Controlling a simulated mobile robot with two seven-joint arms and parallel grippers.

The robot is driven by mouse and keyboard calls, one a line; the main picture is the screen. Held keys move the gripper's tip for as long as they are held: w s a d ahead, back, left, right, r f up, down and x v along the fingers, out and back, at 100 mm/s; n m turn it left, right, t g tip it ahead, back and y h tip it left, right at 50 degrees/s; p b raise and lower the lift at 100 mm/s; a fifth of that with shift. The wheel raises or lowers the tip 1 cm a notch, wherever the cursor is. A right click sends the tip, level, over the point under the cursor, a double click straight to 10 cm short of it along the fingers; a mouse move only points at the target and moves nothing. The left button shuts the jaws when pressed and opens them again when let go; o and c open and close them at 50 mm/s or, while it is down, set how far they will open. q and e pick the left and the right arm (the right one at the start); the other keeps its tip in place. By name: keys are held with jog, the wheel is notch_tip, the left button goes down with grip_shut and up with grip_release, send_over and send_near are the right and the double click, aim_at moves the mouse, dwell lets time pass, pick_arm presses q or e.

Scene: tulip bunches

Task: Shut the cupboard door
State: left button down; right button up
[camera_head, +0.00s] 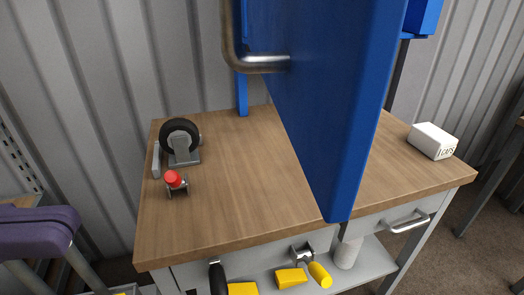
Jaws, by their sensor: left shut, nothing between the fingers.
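A blue cupboard door (325,110) stands open and juts out over the workbench, its thick front edge toward me. A bent metal handle (262,64) sticks out from the door's left face, near the top of the view. The top of the door is cut off by the picture's edge. The cupboard itself is mostly hidden behind the door or out of view; blue parts (425,15) show at the upper right. I cannot make out either gripper, and nothing is seen touching the door or handle.
The wooden workbench (230,180) carries a caster wheel (180,136), a small red-topped part (173,178) and a white box (432,141). A drawer handle (408,222) sticks out in front. Yellow items (291,278) show below. A purple seat (38,232) is at left.

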aim_at(322, 204)
pick_arm(q)
jog(key=d+p, duration=0.1)
jog(key=d, duration=0.3)
jog(key=w+d, duration=0.1)
jog(key=d, duration=0.3)
jog(key=w+d+p, duration=0.1)
jog(key=d, duration=0.3)
jog(key=shift+d+r+p, duration=0.1)
jog(key=shift+r+p, duration=0.05)
jog(key=shift+p, duration=0.15)
jog(key=shift+w+d, duration=0.1)
jog(key=shift+d, duration=0.4)
